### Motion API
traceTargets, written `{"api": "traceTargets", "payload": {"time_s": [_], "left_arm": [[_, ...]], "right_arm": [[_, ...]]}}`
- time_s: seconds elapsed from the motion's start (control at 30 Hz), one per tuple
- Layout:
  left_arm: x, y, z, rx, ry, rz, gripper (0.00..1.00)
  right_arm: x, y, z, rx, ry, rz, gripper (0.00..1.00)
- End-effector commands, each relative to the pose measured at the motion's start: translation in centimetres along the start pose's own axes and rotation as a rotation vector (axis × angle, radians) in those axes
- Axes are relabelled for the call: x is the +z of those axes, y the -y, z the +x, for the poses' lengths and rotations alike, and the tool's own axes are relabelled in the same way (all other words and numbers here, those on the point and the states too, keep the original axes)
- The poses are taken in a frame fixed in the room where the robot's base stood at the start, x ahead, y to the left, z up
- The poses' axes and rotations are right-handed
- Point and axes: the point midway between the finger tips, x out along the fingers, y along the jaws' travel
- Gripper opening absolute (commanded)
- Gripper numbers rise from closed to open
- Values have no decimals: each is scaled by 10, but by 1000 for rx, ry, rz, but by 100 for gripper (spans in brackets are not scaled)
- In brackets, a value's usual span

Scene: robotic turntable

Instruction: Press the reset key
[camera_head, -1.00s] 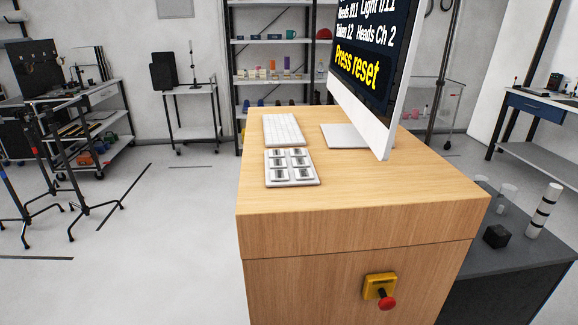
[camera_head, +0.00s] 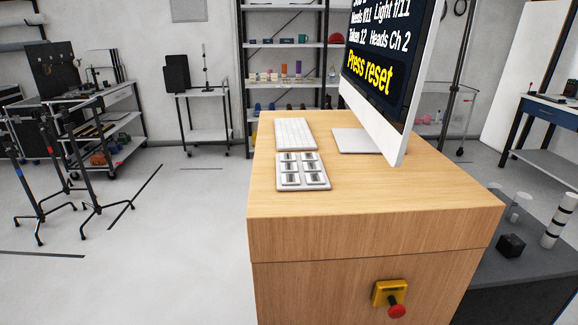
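A white keypad (camera_head: 303,171) with several labelled keys lies on the wooden desk top (camera_head: 370,200), near its left edge. The key labels are too small to read, so I cannot tell which one is the reset key. A white keyboard (camera_head: 295,134) lies just behind the keypad. A monitor (camera_head: 388,75) stands to the right on a white foot and shows "Press reset" in yellow. Neither of my grippers is in view.
A yellow box with a red push button (camera_head: 396,310) is on the desk's front face. A dark lower table (camera_head: 530,262) with small objects adjoins at right. Tripod stands (camera_head: 70,170) are at left. Open floor (camera_head: 170,240) lies left of the desk.

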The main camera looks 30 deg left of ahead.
Motion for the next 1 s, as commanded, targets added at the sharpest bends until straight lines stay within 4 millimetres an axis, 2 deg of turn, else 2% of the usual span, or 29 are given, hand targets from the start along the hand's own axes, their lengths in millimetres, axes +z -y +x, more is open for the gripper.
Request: {"api": "traceTargets", "payload": {"time_s": [0.03, 0.13, 0.17, 1.0], "left_arm": [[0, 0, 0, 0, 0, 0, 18], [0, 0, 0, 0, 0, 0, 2], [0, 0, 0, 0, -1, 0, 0], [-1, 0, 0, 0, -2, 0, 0]], "right_arm": [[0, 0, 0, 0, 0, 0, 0], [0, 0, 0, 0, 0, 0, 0], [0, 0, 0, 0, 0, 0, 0], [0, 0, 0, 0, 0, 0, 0]]}}
